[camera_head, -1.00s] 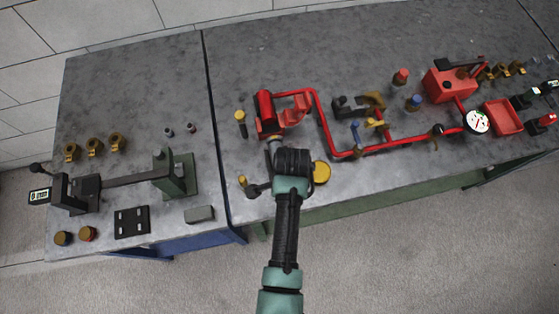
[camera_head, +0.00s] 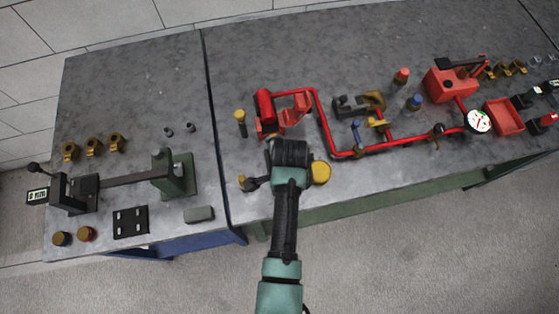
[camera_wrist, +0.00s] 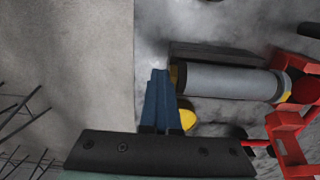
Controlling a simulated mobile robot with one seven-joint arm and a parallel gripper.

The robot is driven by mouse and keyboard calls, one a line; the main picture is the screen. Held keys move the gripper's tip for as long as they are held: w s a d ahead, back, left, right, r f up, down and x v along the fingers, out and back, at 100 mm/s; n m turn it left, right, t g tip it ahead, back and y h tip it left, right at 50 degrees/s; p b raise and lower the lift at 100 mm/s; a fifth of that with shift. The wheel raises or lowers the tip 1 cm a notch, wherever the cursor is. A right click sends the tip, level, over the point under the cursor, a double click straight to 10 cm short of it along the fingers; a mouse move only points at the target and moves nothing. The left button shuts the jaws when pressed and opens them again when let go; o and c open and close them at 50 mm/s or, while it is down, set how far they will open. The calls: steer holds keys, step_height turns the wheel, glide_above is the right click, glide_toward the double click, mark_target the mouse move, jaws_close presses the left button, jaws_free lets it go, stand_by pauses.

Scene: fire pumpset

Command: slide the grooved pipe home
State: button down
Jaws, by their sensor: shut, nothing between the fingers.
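The grey pipe (camera_wrist: 230,82) lies in the wrist view with a brass-coloured left end. Its right end, with a brass-coloured ring, meets the red fixture (camera_wrist: 285,128); how far it is seated I cannot tell. The red fixture also shows in the head view (camera_head: 285,112), on the right-hand bench. My gripper (camera_wrist: 160,74) has its blue fingers shut and empty, beside the pipe's left end; whether they touch it I cannot tell. In the head view my wrist hides the fingers and the pipe.
Red piping (camera_head: 335,150) runs right to a gauge (camera_head: 478,121). A yellow round cap (camera_head: 321,172) lies just right of my wrist, and a yellow-topped tool (camera_head: 240,122) stands left of the fixture. The bench's back strip is clear.

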steer(key=shift+w+a+b, duration=0.25)
steer(key=shift+w, duration=0.5)
steer(key=shift+w+a+b, duration=0.25)
steer(key=shift+w, duration=0.45)
stand_by(1.0)
steer(key=shift+w+a, duration=0.1)
steer(key=shift+w, duration=0.2)
steer(key=shift+w+a+r+b, duration=0.1)
steer(key=shift+w+a+b, duration=0.1)
steer(key=shift+w, duration=0.15)
steer(key=shift+w+a+b, duration=0.1)
steer(key=shift+w+b, duration=0.1)
steer(key=shift+w, duration=0.15)
stand_by(1.1)
steer(key=shift+d, duration=0.1)
steer(key=shift+s+d+p, duration=0.2)
steer(key=shift+s+p, duration=0.4)
steer(key=shift+p, duration=0.1)
step_height(320, 180, up, 7)
steer(key=p, duration=0.7)
stand_by(0.5)
